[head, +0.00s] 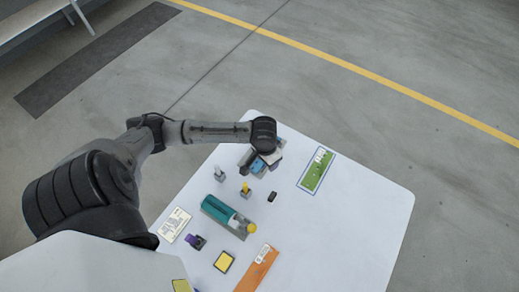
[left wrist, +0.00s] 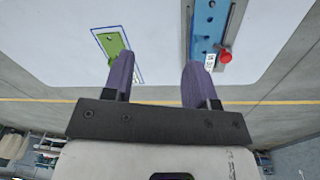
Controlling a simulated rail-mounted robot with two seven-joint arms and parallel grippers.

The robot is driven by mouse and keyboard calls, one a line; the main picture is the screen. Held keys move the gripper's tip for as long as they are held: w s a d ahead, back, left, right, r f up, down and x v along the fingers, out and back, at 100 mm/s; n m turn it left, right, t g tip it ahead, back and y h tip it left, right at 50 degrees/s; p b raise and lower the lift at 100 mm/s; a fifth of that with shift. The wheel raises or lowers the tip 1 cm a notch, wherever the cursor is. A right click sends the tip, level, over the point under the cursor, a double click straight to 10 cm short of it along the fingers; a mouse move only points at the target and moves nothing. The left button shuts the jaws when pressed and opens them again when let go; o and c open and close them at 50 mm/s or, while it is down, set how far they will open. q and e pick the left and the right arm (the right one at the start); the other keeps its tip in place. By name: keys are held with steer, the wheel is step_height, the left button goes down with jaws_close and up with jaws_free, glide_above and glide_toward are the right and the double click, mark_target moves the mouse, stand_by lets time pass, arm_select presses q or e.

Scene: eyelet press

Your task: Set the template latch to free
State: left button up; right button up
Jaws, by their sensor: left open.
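I cannot tell for certain which thing is the template latch. A blue bar with holes (left wrist: 207,22) on a grey base shows at the top right of the left wrist view, with a red knob (left wrist: 225,57) beside its near end. In the head view a blue part (head: 258,166) shows beside my left gripper (head: 262,162), which hides much of that area. My left gripper's purple fingers (left wrist: 158,68) are apart with nothing between them; the right fingertip overlaps the picture near the blue bar's end. My right gripper is not in view.
A green plate (head: 314,176) lies inside a blue outline. A teal block (head: 223,210) with a yellow knob (head: 251,228) stands mid-table. Around it are a yellow-topped post (head: 245,188), a black piece (head: 272,196), a purple piece (head: 195,241) and an orange strip (head: 257,270). The table's right side is clear.

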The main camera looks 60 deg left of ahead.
arm_select(q)
steer(key=w+a+n+g+b, duration=0.1)
steer(key=w+a+n+b, duration=0.2)
steer(key=a, duration=0.5)
steer(key=w+a+n+b, duration=0.2)
steer(key=a+n+b, duration=0.2)
steer(key=a, duration=0.4)
steer(key=shift+y, duration=0.4)
steer(key=f, duration=0.4)
steer(key=f+b, duration=0.1)
steer(key=f, duration=0.4)
steer(key=f+b, duration=0.1)
steer(key=f, duration=0.3)
steer(key=shift+d+f, duration=0.2)
steer(key=shift+d, duration=0.05)
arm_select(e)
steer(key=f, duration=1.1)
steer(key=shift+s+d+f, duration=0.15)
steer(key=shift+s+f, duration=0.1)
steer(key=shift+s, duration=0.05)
arm_select(q)
steer(key=shift+c, duration=0.2)
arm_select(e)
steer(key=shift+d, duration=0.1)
